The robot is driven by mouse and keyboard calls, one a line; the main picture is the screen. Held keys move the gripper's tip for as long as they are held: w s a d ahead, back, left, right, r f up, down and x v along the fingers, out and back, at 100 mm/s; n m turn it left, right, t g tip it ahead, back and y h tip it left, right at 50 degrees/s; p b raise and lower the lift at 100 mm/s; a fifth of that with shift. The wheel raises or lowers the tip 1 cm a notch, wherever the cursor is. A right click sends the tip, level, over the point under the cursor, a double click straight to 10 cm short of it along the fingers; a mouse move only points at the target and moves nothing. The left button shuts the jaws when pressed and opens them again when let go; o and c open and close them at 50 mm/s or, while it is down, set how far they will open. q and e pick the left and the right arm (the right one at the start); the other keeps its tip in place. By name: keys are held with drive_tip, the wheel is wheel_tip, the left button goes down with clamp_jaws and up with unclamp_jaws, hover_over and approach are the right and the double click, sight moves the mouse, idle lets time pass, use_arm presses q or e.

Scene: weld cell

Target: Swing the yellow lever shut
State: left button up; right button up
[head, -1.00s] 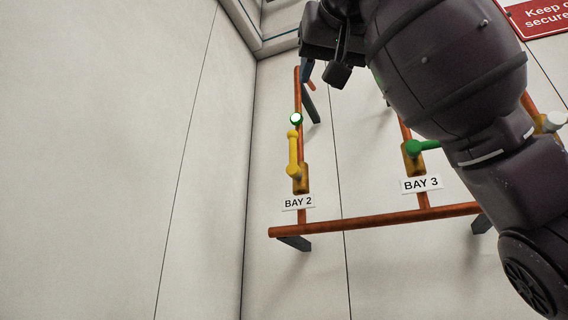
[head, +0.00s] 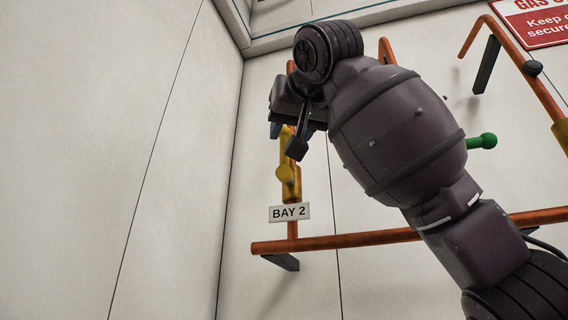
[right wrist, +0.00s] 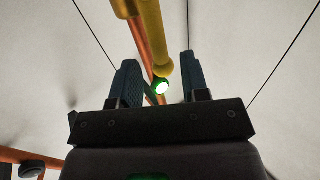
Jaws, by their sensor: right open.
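The yellow lever (head: 284,152) points up along an orange vertical pipe, on a brass-coloured valve body (head: 292,190) above the BAY 2 label (head: 289,212). In the right wrist view the lever (right wrist: 153,38) reaches down so that its rounded end lies between the fingertips. My right gripper (head: 286,133) is at the lever's upper end in the head view and partly hides it. In the right wrist view my right gripper (right wrist: 159,62) is open, with one blue finger on each side of the lever and gaps visible. My left gripper is not in view.
A green lever (head: 482,142) sticks out behind my right arm. An orange horizontal pipe (head: 340,241) runs below the label. A red sign (head: 535,22) is at upper right. The wall left is bare.

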sight(286, 137)
drive_tip(key=shift+p+x, duration=0.55)
drive_tip(key=shift+x, duration=1.25)
drive_tip(key=shift+s, duration=0.1)
clamp_jaws()
